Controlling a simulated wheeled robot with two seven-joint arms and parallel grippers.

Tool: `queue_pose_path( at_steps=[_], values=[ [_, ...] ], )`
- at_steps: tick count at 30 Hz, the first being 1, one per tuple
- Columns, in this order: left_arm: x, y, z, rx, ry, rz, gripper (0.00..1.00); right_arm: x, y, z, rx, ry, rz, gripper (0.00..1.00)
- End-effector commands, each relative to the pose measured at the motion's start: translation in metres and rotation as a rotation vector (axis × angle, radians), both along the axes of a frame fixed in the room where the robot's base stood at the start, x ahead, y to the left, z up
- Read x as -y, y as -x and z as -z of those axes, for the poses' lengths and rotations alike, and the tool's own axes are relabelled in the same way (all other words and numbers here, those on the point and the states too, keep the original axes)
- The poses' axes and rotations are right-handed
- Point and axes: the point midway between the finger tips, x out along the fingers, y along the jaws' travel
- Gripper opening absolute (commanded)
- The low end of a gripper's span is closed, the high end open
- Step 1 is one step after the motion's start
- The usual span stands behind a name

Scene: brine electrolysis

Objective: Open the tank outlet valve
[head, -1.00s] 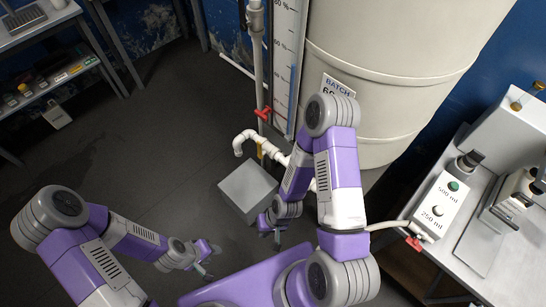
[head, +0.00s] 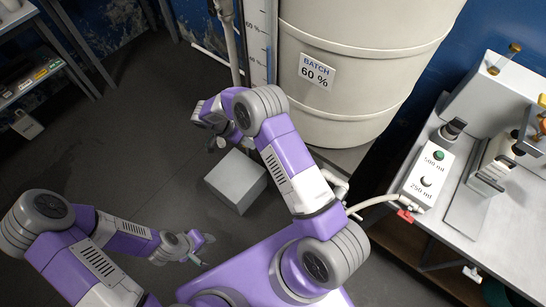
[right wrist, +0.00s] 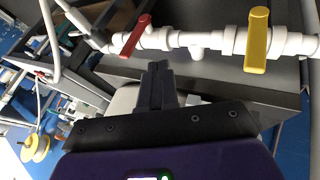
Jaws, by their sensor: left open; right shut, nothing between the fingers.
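In the right wrist view a white pipe (right wrist: 202,39) runs across the top with two lever valves. A yellow lever (right wrist: 258,40) stands crosswise to the pipe on the right. A red lever (right wrist: 135,36) slants across it on the left. I cannot tell for certain which is the tank outlet valve. My right gripper (right wrist: 158,75) is shut and empty, its tips below the pipe in the picture, between the levers. In the head view my right arm hides the valves. My left gripper (head: 206,250) is open and empty, low over the floor.
The cream tank (head: 335,100) labelled "BATCH 60 %" stands at the back. A grey block (head: 236,181) is on the floor before it. A bench (head: 445,235) with a 500 ml/250 ml button box (head: 427,172) is at right. Floor between the left shelf and block is clear.

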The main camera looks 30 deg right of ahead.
Motion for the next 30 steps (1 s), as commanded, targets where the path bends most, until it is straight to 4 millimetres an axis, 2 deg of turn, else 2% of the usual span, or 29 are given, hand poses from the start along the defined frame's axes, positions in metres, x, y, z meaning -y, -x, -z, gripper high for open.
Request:
queue_pose_path(
  at_steps=[5,18,24,30],
  values=[
    [0.000,0.000,0.002,0.000,0.000,0.000,0.43,0.010,0.001,0.006,0.013,0.032,0.022,0.00],
    [0.000,0.000,0.014,0.000,0.000,0.000,0.43,0.057,0.029,0.080,0.009,0.026,0.023,0.00],
    [0.000,0.000,0.011,0.000,0.000,0.000,0.43,0.065,0.051,0.075,0.011,0.026,0.021,0.00],
    [0.000,0.000,0.011,0.000,0.000,0.000,0.43,0.069,0.062,0.075,0.013,0.025,0.020,0.00]
  ],
)
